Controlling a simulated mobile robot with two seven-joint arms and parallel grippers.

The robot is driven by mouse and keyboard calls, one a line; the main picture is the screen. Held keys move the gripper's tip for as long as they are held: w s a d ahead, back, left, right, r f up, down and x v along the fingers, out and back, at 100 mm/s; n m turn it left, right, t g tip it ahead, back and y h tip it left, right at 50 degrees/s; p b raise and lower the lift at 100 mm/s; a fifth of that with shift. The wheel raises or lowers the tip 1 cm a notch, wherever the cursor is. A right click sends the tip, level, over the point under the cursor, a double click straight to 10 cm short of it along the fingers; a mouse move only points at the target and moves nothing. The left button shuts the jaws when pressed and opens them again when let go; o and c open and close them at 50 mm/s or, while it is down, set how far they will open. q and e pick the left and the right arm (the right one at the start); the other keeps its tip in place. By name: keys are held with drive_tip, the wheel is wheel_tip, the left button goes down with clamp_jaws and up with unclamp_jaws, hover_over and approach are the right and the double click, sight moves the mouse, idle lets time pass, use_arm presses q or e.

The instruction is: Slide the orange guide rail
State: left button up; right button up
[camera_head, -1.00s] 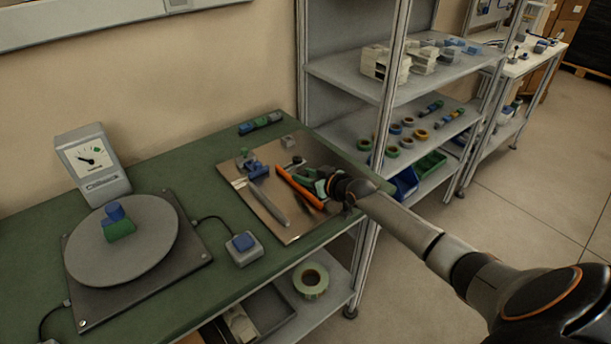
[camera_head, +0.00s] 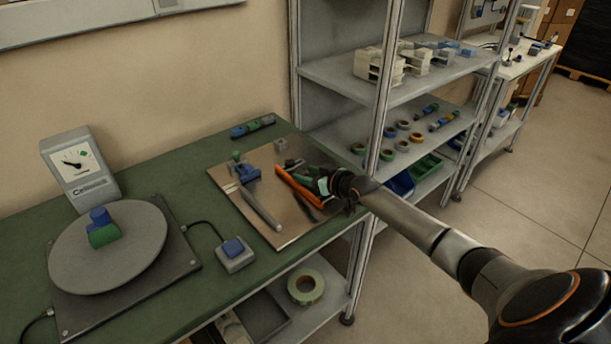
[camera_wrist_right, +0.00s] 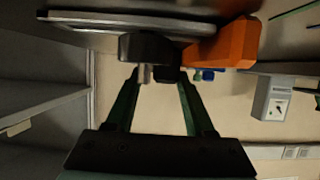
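The orange guide rail (camera_head: 298,187) lies slanted on the metal plate (camera_head: 222,187) at the right end of the green bench. In the right wrist view its orange end (camera_wrist_right: 225,45) is close, above and right of the fingers. My right gripper (camera_head: 311,181) is over the plate beside the rail, reaching in from the right. In the right wrist view its two green fingers (camera_wrist_right: 160,78) are apart, with a dark knob with a metal pin (camera_wrist_right: 145,60) at their tips. Whether they touch it or the rail is unclear. My left gripper is not in view.
A grey bar (camera_head: 260,208) and a blue block (camera_head: 247,174) sit on the plate left of the rail. A turntable (camera_head: 80,258), a dial gauge (camera_head: 78,168) and a blue-button box (camera_head: 235,255) stand further left. A shelf rack (camera_head: 340,72) stands behind and right.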

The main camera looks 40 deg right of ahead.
drive_tip(key=shift+o, duration=1.1)
drive_tip(key=shift+a, duration=0.1)
drive_tip(key=shift+s+r, duration=0.3)
drive_tip(key=shift+s, duration=0.3)
drive_tip(key=p+v, duration=0.2)
drive_tip(key=v, duration=0.9)
drive_tip(key=shift+s, duration=0.1)
